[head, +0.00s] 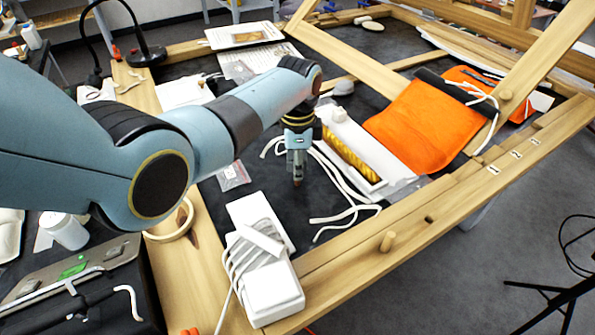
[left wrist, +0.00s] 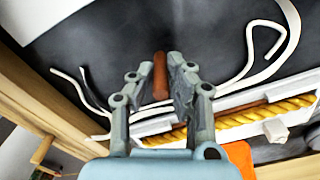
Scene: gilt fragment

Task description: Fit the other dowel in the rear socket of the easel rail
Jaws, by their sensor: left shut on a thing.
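My left gripper (head: 297,160) points down over the dark work surface and is shut on a reddish-brown dowel (head: 297,182). In the left wrist view the dowel (left wrist: 160,75) shows between the fingertips (left wrist: 158,85). The pale easel rail (head: 345,262) runs diagonally along the front right. A light wooden dowel (head: 387,241) stands up from it. A dark socket hole (head: 429,218) shows in the rail farther back, with nothing in it. My gripper is apart from the rail, to its upper left. My right gripper is not in view.
White cords (head: 340,195) lie between my gripper and the rail. A white tray with a gilt piece (head: 350,155) and an orange cushion (head: 425,120) lie to the right. A white block wrapped in cord (head: 262,270) stands near the front corner.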

